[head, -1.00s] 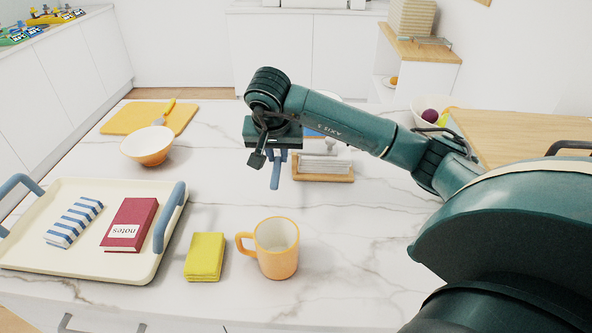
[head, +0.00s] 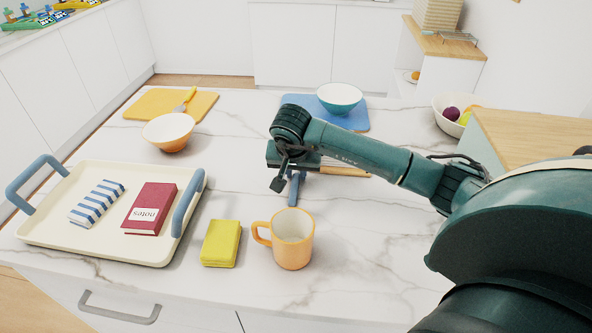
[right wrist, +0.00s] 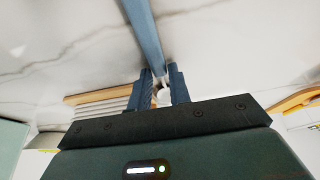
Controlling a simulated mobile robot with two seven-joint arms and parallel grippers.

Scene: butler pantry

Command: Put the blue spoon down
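My right gripper (head: 292,174) is over the marble counter, behind the orange mug (head: 292,240). In the right wrist view its two dark blue fingers (right wrist: 163,88) are closed around the blue spoon (right wrist: 146,32), whose long blue strip runs out to the top edge. In the head view a short blue length points down below the gripper; I cannot tell whether it touches the counter. The spoon's far end is out of frame. A small pale round part shows between the fingers. My left gripper is not in view.
A cream tray (head: 60,238) holding a striped cloth and a red book is at left. A yellow cloth (head: 220,243) lies beside the mug. A wooden holder (head: 345,171) is partly hidden behind my gripper. A teal bowl (head: 340,97) sits on a blue mat (head: 297,107). Counter right of the mug is clear.

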